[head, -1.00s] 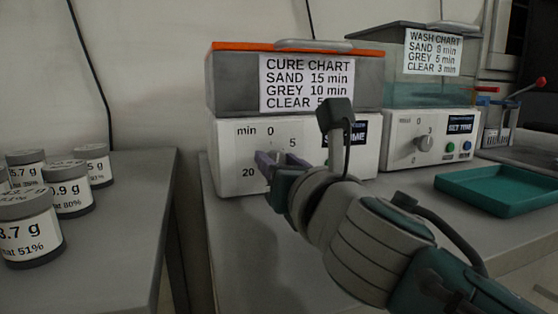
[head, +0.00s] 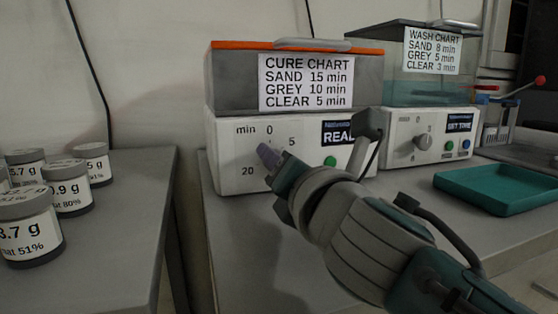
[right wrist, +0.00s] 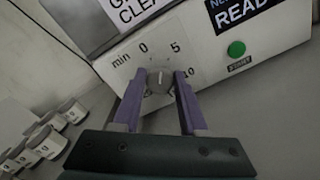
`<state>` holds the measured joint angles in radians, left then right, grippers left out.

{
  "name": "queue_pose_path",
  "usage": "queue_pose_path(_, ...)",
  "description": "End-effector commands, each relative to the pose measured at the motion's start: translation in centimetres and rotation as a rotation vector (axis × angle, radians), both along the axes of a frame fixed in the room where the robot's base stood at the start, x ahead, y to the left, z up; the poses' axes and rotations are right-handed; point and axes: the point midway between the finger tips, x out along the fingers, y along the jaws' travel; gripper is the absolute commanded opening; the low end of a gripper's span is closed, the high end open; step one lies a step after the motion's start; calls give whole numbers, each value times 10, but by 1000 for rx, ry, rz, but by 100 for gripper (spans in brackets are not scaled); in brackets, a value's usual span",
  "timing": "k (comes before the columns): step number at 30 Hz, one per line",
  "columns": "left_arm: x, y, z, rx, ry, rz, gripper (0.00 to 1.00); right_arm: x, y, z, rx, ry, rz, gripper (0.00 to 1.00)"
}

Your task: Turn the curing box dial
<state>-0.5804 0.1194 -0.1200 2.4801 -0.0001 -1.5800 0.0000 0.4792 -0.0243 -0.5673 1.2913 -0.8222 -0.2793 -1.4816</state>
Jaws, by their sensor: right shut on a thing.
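The curing box (head: 228,135) has a white front panel, an orange-edged lid and a chart reading SAND 15, GREY 10, CLEAR 5 min. Its grey dial (right wrist: 159,82) sits between the purple fingers of my right gripper (right wrist: 157,88), which are shut on it. A pale mark on the dial seems to point up between 0 and 5 in the right wrist view. In the head view my right gripper (head: 268,155) hides the dial. The box display (head: 340,132) shows READY, partly covered in the head view. A green start button (right wrist: 236,48) is right of the dial. My left gripper is out of view.
The wash box (head: 400,140) with its own dial stands to the right. A teal tray (head: 480,200) lies on the bench before it. Several labelled jars (head: 68,195) stand on the left bench, across a gap. The bench front left of my arm is clear.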

Motion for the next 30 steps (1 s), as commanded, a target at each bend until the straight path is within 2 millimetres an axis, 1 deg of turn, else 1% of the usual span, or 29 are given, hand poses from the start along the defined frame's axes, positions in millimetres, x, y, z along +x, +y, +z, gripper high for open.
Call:
queue_pose_path(7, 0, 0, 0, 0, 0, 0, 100, 0, 0, -1, -1, 3, 0, 0)
queue_pose_path(8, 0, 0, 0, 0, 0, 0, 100, 0, 0, -1, -1, 3, 0, 43)
queue_pose_path(15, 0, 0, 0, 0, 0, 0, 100, 0, 0, -1, -1, 1, 0, 70)
queue_pose_path(24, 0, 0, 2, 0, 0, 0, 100, -2, -1, 0, -1, 1, 0, 70)
queue_pose_path(27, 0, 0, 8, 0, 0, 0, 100, -10, -4, 1, -2, 2, -1, 70)
queue_pose_path(30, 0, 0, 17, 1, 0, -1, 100, -26, -8, 3, -1, 3, 1, 70)
